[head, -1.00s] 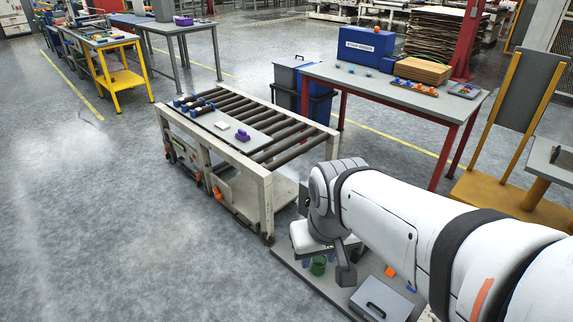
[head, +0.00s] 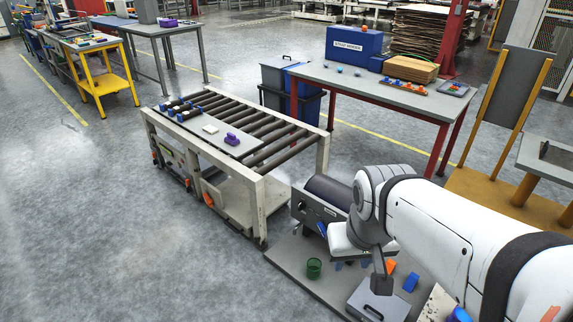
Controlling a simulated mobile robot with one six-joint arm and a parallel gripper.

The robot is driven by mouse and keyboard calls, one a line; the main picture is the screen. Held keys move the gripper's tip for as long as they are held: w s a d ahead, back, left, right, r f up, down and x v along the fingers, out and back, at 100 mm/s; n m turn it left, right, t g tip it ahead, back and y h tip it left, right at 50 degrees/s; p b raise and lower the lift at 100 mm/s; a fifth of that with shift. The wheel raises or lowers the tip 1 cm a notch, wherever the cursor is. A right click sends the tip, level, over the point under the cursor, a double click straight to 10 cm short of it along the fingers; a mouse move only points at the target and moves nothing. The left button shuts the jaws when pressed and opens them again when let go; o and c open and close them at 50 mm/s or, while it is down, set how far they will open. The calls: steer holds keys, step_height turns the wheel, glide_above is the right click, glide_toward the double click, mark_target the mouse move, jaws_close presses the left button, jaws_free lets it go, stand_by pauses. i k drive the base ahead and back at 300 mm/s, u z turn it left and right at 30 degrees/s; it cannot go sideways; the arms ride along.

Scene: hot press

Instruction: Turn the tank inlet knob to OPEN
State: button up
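A grey box (head: 317,212) with a dark cylinder (head: 328,190) on top stands on the low grey platform, left of my arm in the head view. Its front has a small dark round knob, a pale label and a blue part (head: 321,229) near its right end. I cannot tell which of these is the tank inlet knob, nor read any OPEN mark. My gripper (head: 382,279) hangs below the white wrist, just right of and in front of the box, seemingly apart from it. Its fingers are too small and partly hidden to tell open from shut.
On the platform (head: 289,263) are a green cup (head: 314,268), a grey lidded case (head: 376,302), an orange piece (head: 391,266) and a blue piece (head: 411,282). A roller conveyor (head: 285,189) stands close on the left. A red-legged table (head: 345,87) is behind. Floor at left is clear.

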mark_target(302, 205)
steer(key=u, duration=0.05)
steer(key=i, duration=0.95)
steer(key=z, duration=0.25)
steer(key=k, duration=0.35)
steer(key=u, duration=0.9)
steer(key=i, duration=1.05)
steer(key=u, duration=0.25)
